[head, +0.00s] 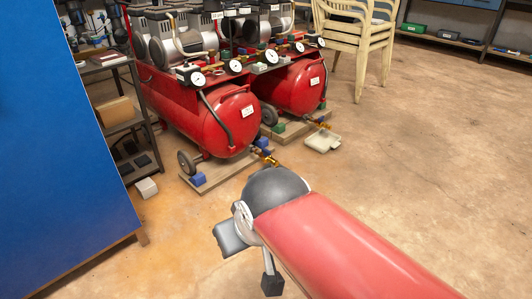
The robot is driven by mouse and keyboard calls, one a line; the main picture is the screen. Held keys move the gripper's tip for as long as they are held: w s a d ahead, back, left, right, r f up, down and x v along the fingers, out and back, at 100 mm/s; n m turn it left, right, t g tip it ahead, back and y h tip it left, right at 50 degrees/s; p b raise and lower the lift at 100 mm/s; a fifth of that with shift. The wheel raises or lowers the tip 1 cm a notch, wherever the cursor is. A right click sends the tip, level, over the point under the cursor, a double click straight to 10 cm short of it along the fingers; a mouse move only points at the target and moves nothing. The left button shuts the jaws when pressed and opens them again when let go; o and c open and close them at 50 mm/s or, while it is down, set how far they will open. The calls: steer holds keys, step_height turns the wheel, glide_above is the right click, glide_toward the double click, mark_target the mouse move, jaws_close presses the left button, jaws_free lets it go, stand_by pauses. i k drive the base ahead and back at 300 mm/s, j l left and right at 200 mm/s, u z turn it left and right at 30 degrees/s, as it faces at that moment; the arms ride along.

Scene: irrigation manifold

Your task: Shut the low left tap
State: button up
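Two small brass-coloured taps show low down at the front of the red compressors in the head view. The low left tap (265,157) sticks out near the floor by the left tank; its handle is too small to tell whether it is open or shut. The other low tap (318,122) is farther back to the right, above a pale tray. My arm reaches in from the bottom right. My gripper (250,262) seems to be at its end, nearer the camera than the low left tap and apart from it; its fingers are not clear.
The left red tank (222,122) and right red tank (297,90) stand on low boards with gauges above. A pale tray (323,142) lies on the floor. A blue panel (60,170) blocks the left side. A chair (352,45) stands behind. The right floor is clear.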

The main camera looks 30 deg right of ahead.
mark_target(267, 153)
steer(key=i+l+z, duration=0.15)
steer(key=i+l, duration=0.3)
steer(key=i+l+z, duration=0.2)
steer(key=i+l, duration=0.15)
steer(key=i, duration=0.2)
steer(key=i+l+z, duration=0.15)
steer(key=i+l, duration=0.15)
steer(key=i, duration=0.25)
steer(key=k+j+u, duration=0.2)
steer(key=j+u, duration=0.15)
